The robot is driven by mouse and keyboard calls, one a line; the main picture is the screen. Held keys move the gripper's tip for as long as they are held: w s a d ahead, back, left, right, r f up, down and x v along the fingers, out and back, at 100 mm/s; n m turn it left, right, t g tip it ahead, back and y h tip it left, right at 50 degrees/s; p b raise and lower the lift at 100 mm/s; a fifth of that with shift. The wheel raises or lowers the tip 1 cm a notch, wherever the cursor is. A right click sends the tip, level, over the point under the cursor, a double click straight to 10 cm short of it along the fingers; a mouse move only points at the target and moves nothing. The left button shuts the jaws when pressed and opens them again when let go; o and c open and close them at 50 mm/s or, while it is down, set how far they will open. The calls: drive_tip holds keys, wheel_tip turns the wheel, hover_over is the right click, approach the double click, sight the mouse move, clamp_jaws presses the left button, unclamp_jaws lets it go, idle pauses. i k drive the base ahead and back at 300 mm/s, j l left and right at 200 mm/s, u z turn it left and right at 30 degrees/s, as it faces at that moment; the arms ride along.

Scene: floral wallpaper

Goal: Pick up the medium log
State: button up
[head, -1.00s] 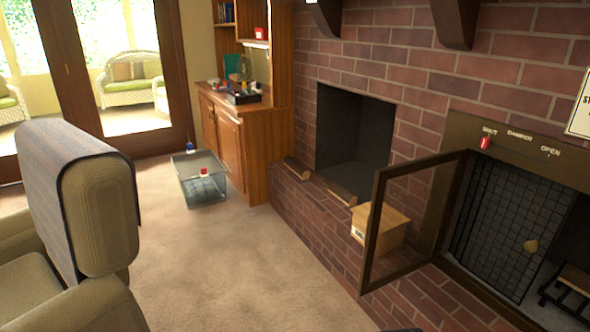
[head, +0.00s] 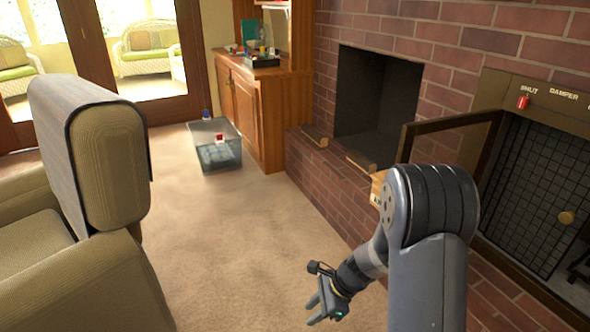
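One log (head: 315,136) is at the far left end of the ledge. Another log (head: 361,163) lies nearer, in front of the dark wood niche. I cannot tell from their size which is the medium one. My gripper (head: 311,310) hangs low over the carpet in the lower middle of the head view, well short of both logs. Its fingers look spread apart with nothing between them.
A wooden box (head: 377,190) on the hearth is mostly hidden by my arm. An open fireplace door (head: 455,122) juts out at right. An armchair (head: 105,190) stands at left. A clear bin (head: 214,146) sits by the wooden cabinet (head: 262,112). Carpet between is free.

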sight(322, 141)
drive_tip(key=i+j+u, duration=0.1)
drive_tip(key=i+u, duration=0.2)
drive_tip(key=i, duration=0.45)
drive_tip(key=i+l+u, duration=0.1)
drive_tip(key=i+u, duration=0.25)
drive_tip(key=i, duration=0.9)
drive_tip(key=i+j+z, duration=0.1)
drive_tip(key=i, duration=0.5)
drive_tip(key=i+j, duration=0.15)
drive_tip(key=i, duration=0.4)
drive_tip(key=i+z, duration=0.3)
drive_tip(key=z, duration=0.2)
drive_tip(key=i+j+z, duration=0.1)
drive_tip(key=i+z, duration=0.2)
drive_tip(key=z, duration=0.15)
drive_tip(key=i+j+z, duration=0.15)
drive_tip(key=z, duration=0.35)
drive_tip(key=i+j+z, duration=0.3)
drive_tip(key=z, duration=0.2)
drive_tip(key=i+j+z, duration=0.25)
drive_tip(key=z, duration=0.15)
drive_tip(key=i+j+z, duration=0.2)
drive_tip(key=j+z, duration=0.15)
drive_tip(key=j, duration=0.2)
